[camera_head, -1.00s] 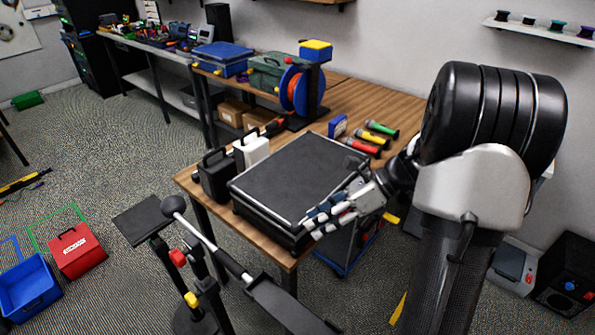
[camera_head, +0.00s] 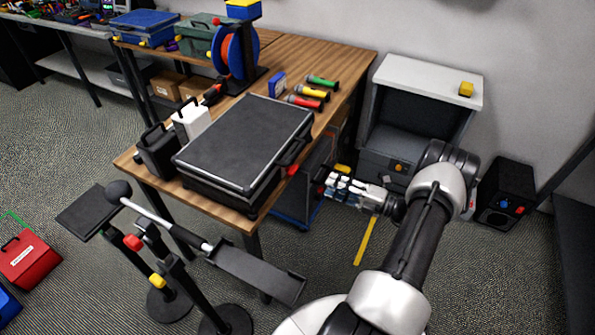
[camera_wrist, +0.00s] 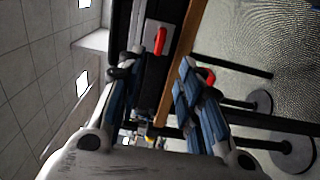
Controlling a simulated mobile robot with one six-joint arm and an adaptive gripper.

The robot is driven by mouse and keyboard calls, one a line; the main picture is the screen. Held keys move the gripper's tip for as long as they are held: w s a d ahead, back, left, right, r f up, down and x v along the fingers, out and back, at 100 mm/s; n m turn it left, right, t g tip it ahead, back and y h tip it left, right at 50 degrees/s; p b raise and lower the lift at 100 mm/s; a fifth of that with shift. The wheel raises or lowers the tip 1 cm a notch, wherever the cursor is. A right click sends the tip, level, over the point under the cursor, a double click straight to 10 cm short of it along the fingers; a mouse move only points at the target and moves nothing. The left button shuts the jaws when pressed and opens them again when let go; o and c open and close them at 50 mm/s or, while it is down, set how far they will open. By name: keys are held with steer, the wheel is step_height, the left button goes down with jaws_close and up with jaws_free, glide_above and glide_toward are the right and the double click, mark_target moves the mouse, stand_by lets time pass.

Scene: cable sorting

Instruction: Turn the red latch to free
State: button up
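The red latch (camera_head: 292,170) shows as a small red spot on the right side of the black case (camera_head: 245,140), near its handle. In the wrist view the red latch (camera_wrist: 160,42) is a red lever on a pale plate, ahead of my fingers. My gripper (camera_head: 330,184) is to the right of the case, pointing toward it and apart from the latch. In the wrist view my gripper (camera_wrist: 164,66) is open, with blue-padded fingers on either side of an empty gap. The latch lies beyond the fingertips, roughly in line with the gap.
The case lies on the wooden table (camera_head: 345,70). Black (camera_head: 158,152) and white (camera_head: 191,119) containers stand at its left. Coloured tubes (camera_head: 309,102) lie behind it. A grey cabinet (camera_head: 420,110) stands behind my arm. A stand with a tilted bar (camera_head: 165,220) is in front.

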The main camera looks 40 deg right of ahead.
mark_target(293, 170)
steer(key=p+x, duration=0.1)
steer(key=x, duration=1.2)
steer(key=shift+w, duration=0.2)
steer(key=shift+a, duration=0.15)
steer(key=shift+c, duration=0.2)
jaws_close()
